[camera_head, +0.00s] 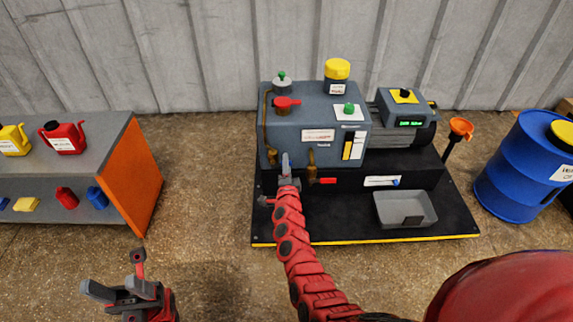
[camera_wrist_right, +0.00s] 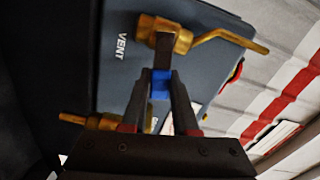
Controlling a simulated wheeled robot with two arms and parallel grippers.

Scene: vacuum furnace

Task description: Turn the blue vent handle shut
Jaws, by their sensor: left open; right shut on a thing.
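The blue vent handle (camera_wrist_right: 161,85) hangs below a brass valve (camera_wrist_right: 163,36) beside the white VENT lettering in the right wrist view. My right gripper (camera_wrist_right: 160,100) is shut on this handle, with its fingers on either side of the blue part. In the head view my right gripper (camera_head: 285,168) is at the front left of the grey machine (camera_head: 310,118), near the brass pipe (camera_head: 266,120). It hides the blue vent handle there. My left gripper (camera_head: 128,290) is open and empty over the floor at the lower left.
A second brass fitting (camera_wrist_right: 100,121) is close to my right gripper. A red handle (camera_head: 327,181) and a grey tray (camera_head: 405,210) are to its right. A blue drum (camera_head: 515,175) stands far right, a shelf (camera_head: 142,180) left. Floor between shelf and machine is clear.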

